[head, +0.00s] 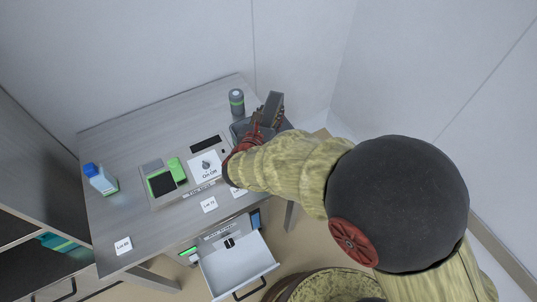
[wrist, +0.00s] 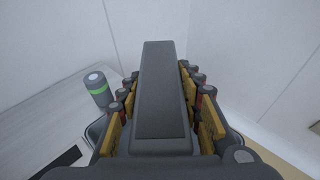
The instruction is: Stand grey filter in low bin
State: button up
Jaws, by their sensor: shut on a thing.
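My gripper (head: 266,118) is shut on the grey filter (head: 272,107), a long dark grey block. In the wrist view the filter (wrist: 162,92) stands out lengthwise between the fingers (wrist: 160,118), with its far end clear of them. A dark grey bin (head: 238,131), which looks like the low bin, is at the right end of the table, partly hidden by my gripper and arm. The filter appears to be over or beside this bin; its lower end is hidden, so I cannot tell whether it touches the bin.
A grey cylinder with a green band (head: 237,102) stands close behind the bin. A blue-capped bottle (head: 101,178), a device with a dark screen (head: 162,184) and small lot cards (head: 209,204) are on the table. A white drawer (head: 238,266) is open below the front edge.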

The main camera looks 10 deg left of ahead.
jog(key=shift+s+a+f, duration=0.1)
jog(key=shift+a+f, duration=0.1)
jog(key=shift+f, duration=0.25)
notch_tip(320, 180, down, 10)
jog(key=b, duration=0.4)
jog(key=shift+r+b, duration=0.25)
jog(key=shift+b, duration=0.1)
jog(key=shift+r, duration=0.1)
jog(key=o, duration=1.3)
jog(key=shift+c, duration=0.2)
